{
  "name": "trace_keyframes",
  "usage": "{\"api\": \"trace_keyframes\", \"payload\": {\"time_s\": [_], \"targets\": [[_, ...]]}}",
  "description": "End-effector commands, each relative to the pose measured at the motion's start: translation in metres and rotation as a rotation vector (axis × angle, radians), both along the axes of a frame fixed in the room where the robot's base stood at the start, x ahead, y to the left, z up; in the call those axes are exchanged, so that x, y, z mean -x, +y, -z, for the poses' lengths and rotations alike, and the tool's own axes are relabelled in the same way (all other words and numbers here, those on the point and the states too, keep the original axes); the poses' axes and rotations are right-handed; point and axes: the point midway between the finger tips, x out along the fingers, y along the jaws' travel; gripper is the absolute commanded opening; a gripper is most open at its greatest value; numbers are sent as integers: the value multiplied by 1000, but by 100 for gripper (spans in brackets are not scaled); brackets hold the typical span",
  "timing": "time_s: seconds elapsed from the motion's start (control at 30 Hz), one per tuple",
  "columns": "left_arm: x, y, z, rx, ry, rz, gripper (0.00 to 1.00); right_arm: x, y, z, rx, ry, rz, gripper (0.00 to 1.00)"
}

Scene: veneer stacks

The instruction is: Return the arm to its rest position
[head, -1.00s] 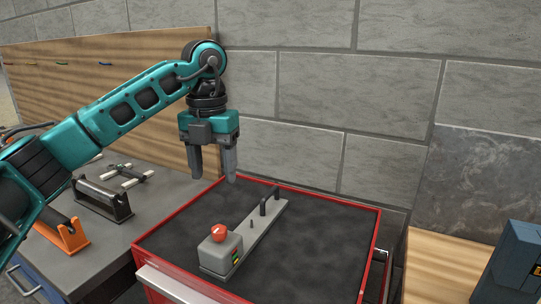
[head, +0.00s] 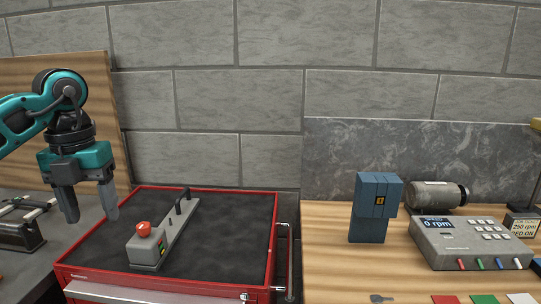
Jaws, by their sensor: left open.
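My left gripper (head: 92,203) is at the left of the head view, its fingers pointing down and apart, with nothing between them. It hangs in the air near the left edge of the red tool cart (head: 262,222). The teal left arm (head: 32,112) comes in from the left edge. My right gripper is not in view.
A grey device with a red button (head: 147,246) lies on the cart's dark top. On the wooden bench (head: 335,262) at right are a blue box (head: 370,217), a grey cylinder (head: 432,194) and a meter reading 0 rpm (head: 468,243). A dark bench (head: 62,258) is at left.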

Motion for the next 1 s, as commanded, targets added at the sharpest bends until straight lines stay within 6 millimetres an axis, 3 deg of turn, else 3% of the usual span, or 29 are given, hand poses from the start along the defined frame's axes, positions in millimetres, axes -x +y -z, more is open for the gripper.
{"api": "trace_keyframes", "payload": {"time_s": [0.03, 0.3, 0.43, 0.6, 0.7, 0.8, 0.93, 1.0], "targets": [[0, -24, 20, 74, 17, 60, 61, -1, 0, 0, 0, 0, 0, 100], [18, -140, 80, 536, 55, 270, 61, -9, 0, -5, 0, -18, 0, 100], [40, -203, 95, 858, 75, 304, 61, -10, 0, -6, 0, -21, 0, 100], [62, -266, 90, 1317, 79, 200, 61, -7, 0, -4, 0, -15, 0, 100], [65, -284, 82, 1563, 67, 52, 61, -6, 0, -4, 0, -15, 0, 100], [59, -286, 80, 1771, 46, -161, 61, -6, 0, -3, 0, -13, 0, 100], [45, -271, 94, 1962, 10, -521, 61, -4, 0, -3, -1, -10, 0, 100], [38, -256, 112, 2020, -8, -745, 61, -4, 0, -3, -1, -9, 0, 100]]}}
